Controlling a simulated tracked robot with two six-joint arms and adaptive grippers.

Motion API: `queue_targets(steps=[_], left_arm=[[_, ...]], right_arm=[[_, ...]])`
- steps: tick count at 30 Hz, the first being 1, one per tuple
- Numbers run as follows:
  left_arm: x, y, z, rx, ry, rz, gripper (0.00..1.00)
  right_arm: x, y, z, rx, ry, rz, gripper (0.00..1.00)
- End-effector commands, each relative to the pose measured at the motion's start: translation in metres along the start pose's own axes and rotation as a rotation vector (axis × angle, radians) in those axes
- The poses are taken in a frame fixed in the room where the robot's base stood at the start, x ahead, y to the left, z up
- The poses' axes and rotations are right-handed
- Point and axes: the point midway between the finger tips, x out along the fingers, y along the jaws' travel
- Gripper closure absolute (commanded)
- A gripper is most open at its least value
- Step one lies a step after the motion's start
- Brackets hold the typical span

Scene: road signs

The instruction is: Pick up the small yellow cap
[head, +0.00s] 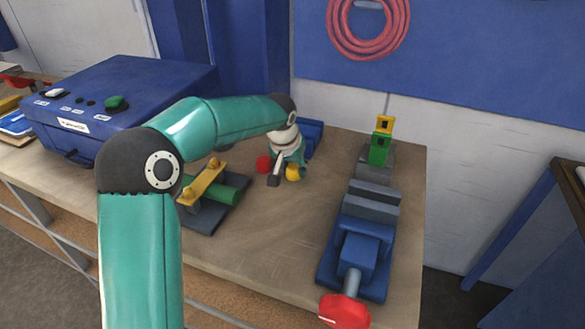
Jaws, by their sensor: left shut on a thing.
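The small yellow cap (293,173) is at the middle of the bench, at the tip of my left gripper (284,175). My left gripper reaches down from above and is shut on the yellow cap. The fingers and wrist hide part of the cap, and I cannot tell whether it touches the bench top. My right gripper is not in view.
A red round piece (263,164) lies just left of the gripper. A blue vise (360,245) stands at right, with green and yellow blocks (380,148) behind it. A blue control box (125,95) and a green cylinder fixture (213,190) are at left. The bench (265,255) is clear in front.

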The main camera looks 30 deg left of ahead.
Motion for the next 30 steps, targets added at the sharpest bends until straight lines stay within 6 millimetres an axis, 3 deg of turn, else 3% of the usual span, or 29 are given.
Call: queue_targets(steps=[7, 11, 24, 30], left_arm=[[-0.013, 0.0, -0.006, 0.0, 0.003, 0.0, 0.73], [-0.031, 0.001, -0.013, 0.001, 0.004, 0.001, 0.73], [-0.139, 0.002, -0.059, 0.001, 0.005, 0.002, 0.73], [-0.172, 0.002, -0.072, 0.001, 0.001, 0.001, 0.73]], right_arm=[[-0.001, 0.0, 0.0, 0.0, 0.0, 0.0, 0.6], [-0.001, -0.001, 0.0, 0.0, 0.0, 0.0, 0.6], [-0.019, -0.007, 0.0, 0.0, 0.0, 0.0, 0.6], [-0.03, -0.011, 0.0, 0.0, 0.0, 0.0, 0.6]])
